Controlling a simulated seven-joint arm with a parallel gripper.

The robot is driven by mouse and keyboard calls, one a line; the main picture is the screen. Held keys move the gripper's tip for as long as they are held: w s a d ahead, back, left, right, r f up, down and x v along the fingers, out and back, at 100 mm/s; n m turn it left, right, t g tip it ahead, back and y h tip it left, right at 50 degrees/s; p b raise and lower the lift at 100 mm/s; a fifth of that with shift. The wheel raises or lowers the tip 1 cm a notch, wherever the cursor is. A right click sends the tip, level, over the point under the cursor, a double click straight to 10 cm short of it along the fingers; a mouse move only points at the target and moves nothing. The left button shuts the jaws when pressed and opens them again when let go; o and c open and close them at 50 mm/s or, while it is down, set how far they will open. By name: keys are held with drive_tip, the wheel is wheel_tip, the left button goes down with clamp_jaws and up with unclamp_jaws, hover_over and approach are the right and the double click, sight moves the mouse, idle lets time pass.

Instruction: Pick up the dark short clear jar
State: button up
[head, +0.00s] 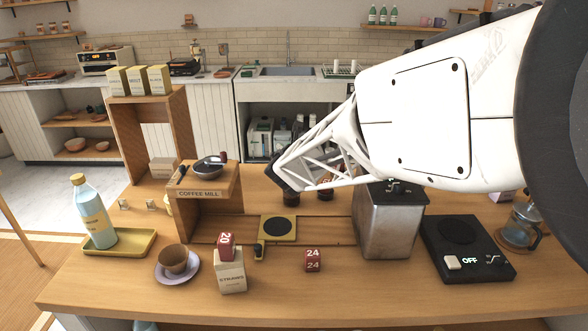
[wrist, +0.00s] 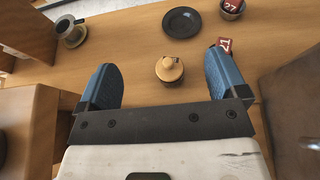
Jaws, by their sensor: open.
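A short jar (wrist: 170,70) with a round wooden lid and a small knob stands upright on the wooden counter in the wrist view. Its dark sides show only a little under the lid. My gripper (wrist: 162,72) is open above it, with one blue finger on each side and clear gaps; nothing is held. In the head view my gripper (head: 283,182) hangs over the back of the counter. A dark jar (head: 291,198) shows just under it there, its top hidden by my gripper.
A red numbered block (wrist: 225,44) is close to the right finger. A dark plate (wrist: 182,22) and a cup holding a red block (wrist: 231,7) lie beyond. The coffee mill stand (head: 208,215) is left, a metal canister (head: 388,222) right.

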approach(292, 194)
drive_tip(key=x, duration=0.5)
drive_tip(key=shift+w+a+f, duration=0.1)
drive_tip(key=shift+w, duration=0.1)
drive_tip(key=shift+x, duration=1.2)
drive_tip(key=shift+x, duration=2.6)
drive_tip(key=c, duration=1.1)
